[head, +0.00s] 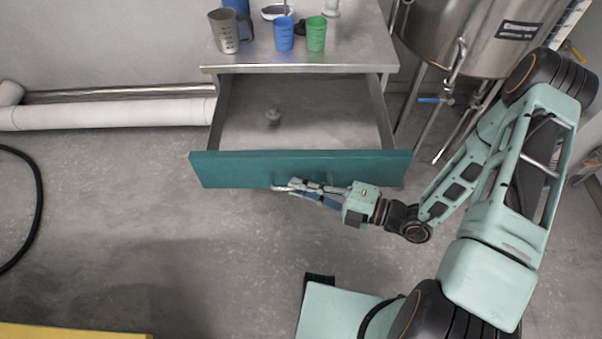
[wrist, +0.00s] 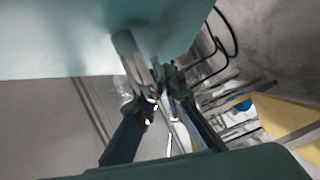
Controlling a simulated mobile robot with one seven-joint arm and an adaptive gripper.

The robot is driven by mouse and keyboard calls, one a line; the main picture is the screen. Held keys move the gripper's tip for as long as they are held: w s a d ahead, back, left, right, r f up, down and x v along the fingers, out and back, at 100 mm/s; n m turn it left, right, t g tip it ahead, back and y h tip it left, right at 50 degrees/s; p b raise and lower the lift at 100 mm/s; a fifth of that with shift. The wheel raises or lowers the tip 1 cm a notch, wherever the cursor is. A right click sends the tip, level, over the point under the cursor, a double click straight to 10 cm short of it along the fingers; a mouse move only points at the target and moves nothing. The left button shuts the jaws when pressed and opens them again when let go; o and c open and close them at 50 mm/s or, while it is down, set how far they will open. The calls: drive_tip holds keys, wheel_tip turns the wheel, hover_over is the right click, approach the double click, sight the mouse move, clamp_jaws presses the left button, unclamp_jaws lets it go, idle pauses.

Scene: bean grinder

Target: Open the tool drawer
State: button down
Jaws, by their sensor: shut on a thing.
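The tool drawer (head: 240,170) has a teal front and is pulled well out from under a grey metal worktop in the head view. My gripper (head: 290,187) is at the drawer's front face, shut on the drawer handle. In the wrist view the grey bar of the handle (wrist: 128,50) runs from the teal front (wrist: 60,35) down to my fingers (wrist: 158,98). The fingers hide part of the handle.
On the worktop (head: 350,55) stand a grey measuring cup (head: 223,32), a blue cup (head: 284,34) and a green cup (head: 316,34). A steel tank (head: 465,35) on legs stands to the right. The floor (head: 150,240) in front and left is mostly clear.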

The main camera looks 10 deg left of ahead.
drive_tip(key=shift+s+d, duration=0.1)
drive_tip(key=shift+s, duration=0.35)
drive_tip(key=c, duration=2)
unclamp_jaws()
drive_tip(key=shift+d, duration=0.1)
drive_tip(key=d, duration=0.4)
drive_tip(key=s+d, duration=0.1)
drive_tip(key=d, duration=0.2)
drive_tip(key=d+r, duration=0.1)
drive_tip(key=d, duration=0.3)
drive_tip(key=shift+s+d, duration=0.35)
